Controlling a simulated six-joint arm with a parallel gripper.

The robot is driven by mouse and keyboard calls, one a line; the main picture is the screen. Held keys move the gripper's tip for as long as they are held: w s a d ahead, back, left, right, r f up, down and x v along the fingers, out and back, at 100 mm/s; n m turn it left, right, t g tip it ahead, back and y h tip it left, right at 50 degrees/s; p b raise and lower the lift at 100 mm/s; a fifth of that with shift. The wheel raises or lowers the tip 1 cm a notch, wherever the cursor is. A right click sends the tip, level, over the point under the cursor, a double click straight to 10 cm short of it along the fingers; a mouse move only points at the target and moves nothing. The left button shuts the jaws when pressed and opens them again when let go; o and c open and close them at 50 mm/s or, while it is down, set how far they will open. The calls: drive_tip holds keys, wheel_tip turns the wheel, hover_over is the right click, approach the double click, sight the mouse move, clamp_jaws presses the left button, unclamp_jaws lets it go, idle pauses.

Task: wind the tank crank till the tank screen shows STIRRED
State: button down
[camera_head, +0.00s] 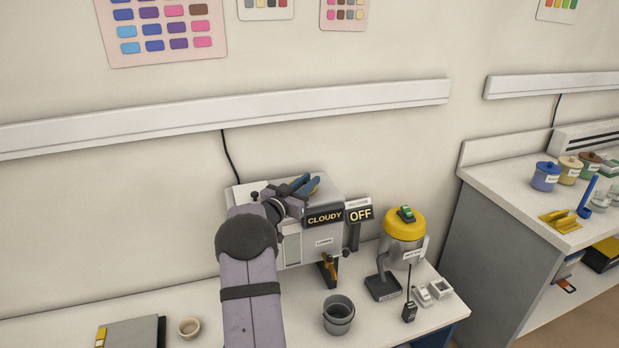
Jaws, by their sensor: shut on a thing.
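The tank (330,188) is a pale grey box against the wall on the left bench. Its dark screen (324,217) reads CLOUDY in yellow letters. My gripper (311,184), with blue fingers, is at the top of the tank, behind and above the screen. It is shut on the tank crank, which the fingers and wrist mostly hide. A small yellowish part shows by the fingertips. The crank's exact angle cannot be told. My arm comes up from the front and covers part of the tank's left side.
A second sign (360,214) reading OFF stands right of the screen. A yellow-topped grey machine (404,225) with a green switch is further right. A dark bucket (338,314) and a small bowl (189,327) stand in front.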

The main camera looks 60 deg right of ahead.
drive_tip(key=shift+w+a+m+g+p, duration=0.1)
drive_tip(key=shift+m+g+p, duration=0.25)
drive_tip(key=shift+g, duration=0.2)
drive_tip(key=shift+w+a+m+g+p, duration=0.1)
drive_tip(key=shift+m+g+p, duration=0.1)
drive_tip(key=shift+m+g, duration=0.25)
drive_tip(key=shift+g+y, duration=0.3)
drive_tip(key=shift+g, duration=0.1)
drive_tip(key=shift+s, duration=0.1)
drive_tip(key=c, duration=1.6)
unclamp_jaws()
drive_tip(key=shift+c, duration=0.2)
drive_tip(key=shift+a, duration=0.15)
drive_tip(key=shift+b+v, duration=1.1)
drive_tip(key=shift+v, duration=2.5)
